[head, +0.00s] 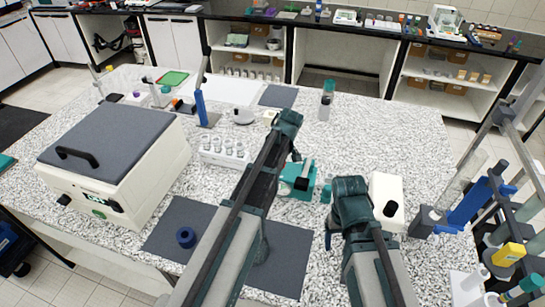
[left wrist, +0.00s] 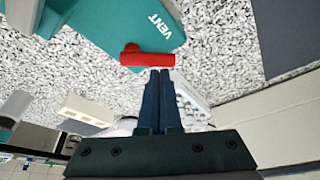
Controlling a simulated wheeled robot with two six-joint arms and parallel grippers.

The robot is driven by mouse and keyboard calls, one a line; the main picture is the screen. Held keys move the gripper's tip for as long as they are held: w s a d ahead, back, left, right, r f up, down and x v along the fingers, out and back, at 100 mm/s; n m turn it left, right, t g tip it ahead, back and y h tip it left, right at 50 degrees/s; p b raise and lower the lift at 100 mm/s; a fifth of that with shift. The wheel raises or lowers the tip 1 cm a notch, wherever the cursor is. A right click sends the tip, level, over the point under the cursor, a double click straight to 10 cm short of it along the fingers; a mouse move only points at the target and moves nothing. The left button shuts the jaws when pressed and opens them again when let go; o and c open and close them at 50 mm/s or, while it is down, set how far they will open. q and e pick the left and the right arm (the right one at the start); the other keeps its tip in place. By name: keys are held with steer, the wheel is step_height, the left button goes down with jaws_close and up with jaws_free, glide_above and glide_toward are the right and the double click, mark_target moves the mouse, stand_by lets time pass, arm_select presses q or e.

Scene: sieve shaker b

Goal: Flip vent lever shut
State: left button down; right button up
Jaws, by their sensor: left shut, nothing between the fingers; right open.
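The teal vent box, marked VENT, shows in the left wrist view (left wrist: 158,28) and stands on the speckled bench in the head view (head: 309,190). Its red lever (left wrist: 146,58) lies along the box's near edge in the left wrist view; I cannot make it out in the head view. My left gripper (left wrist: 162,74) is shut and empty, its fingertips right by the lever's right part; I cannot tell whether they touch. My right gripper (head: 330,222) is open, to the right of the vent box, partly hidden by its own wrist.
A cream box with a grey lid (head: 110,140) stands at left. A white rack of vials (head: 222,152) is left of my left arm. A white device (head: 387,200) stands beside my right wrist.

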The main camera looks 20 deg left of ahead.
arm_select(q)
steer(key=n, duration=0.1)
steer(key=n+g, duration=0.1)
steer(key=d+n, duration=0.1)
steer(key=n, duration=0.1)
steer(key=shift+s, duration=0.35)
steer(key=shift+s+d+y, duration=0.15)
steer(key=shift+d+y, duration=0.05)
steer(key=shift+y, duration=0.1)
steer(key=shift+w+d, duration=0.25)
steer(key=shift+w, duration=0.55)
steer(key=shift+a+r, duration=0.1)
steer(key=shift+a, duration=0.05)
step_height(320, 180, up, 12)
steer(key=p, duration=1.1)
steer(key=shift+f+p, duration=0.25)
steer(key=shift+p, duration=0.1)
